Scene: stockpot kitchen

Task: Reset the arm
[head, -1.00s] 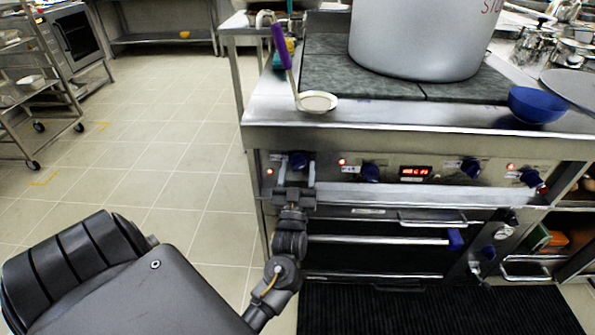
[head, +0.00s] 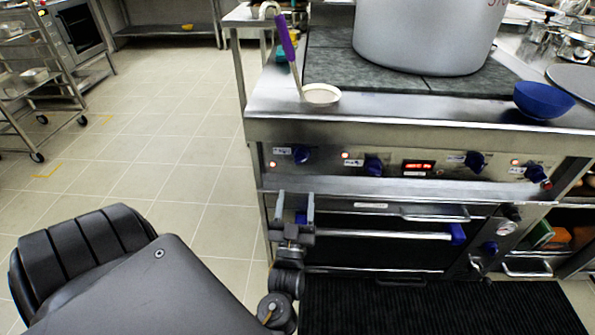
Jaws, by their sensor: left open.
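My left gripper (head: 296,202) is open and empty, its two fingers pointing up in front of the upper left part of the oven door. It sits below the leftmost blue knob (head: 302,154) of the stove's front panel (head: 330,167) and is clear of that knob. My left arm comes in from the bottom left. My right gripper is not in the picture.
A large grey stockpot (head: 425,40) stands on the stove's dark top. A ladle with a purple handle (head: 286,38) and a blue bowl (head: 543,100) are near the stove's front edge. A wire rack (head: 50,85) stands far left; the tiled floor between is clear.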

